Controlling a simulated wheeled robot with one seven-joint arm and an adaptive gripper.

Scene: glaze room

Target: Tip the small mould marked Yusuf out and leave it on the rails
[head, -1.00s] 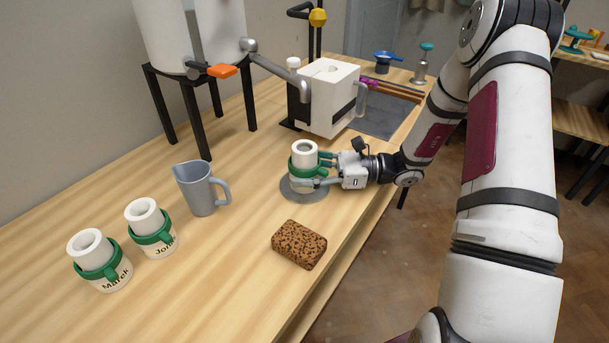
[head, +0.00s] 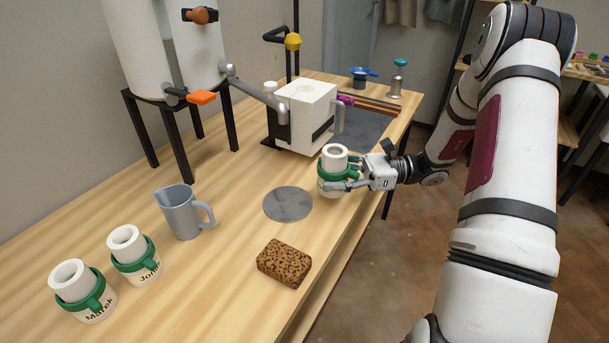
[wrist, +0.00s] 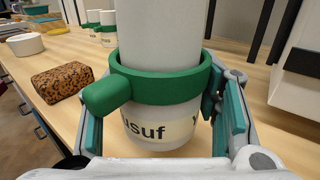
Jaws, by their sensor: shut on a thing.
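The small white mould marked Yusuf (head: 333,151), with a green band and handle, is held upright in my gripper (head: 347,179) in the head view. In the wrist view the mould (wrist: 160,133) fills the middle, with part of its label, "usuf", readable. The fingers stand on either side of it. It appears lifted off the bench, to the right of a grey round disc (head: 288,204). Two brown rails (head: 375,104) lie over a dark grey tray (head: 358,130) at the far end, beyond the white block.
The bench's right edge is close.

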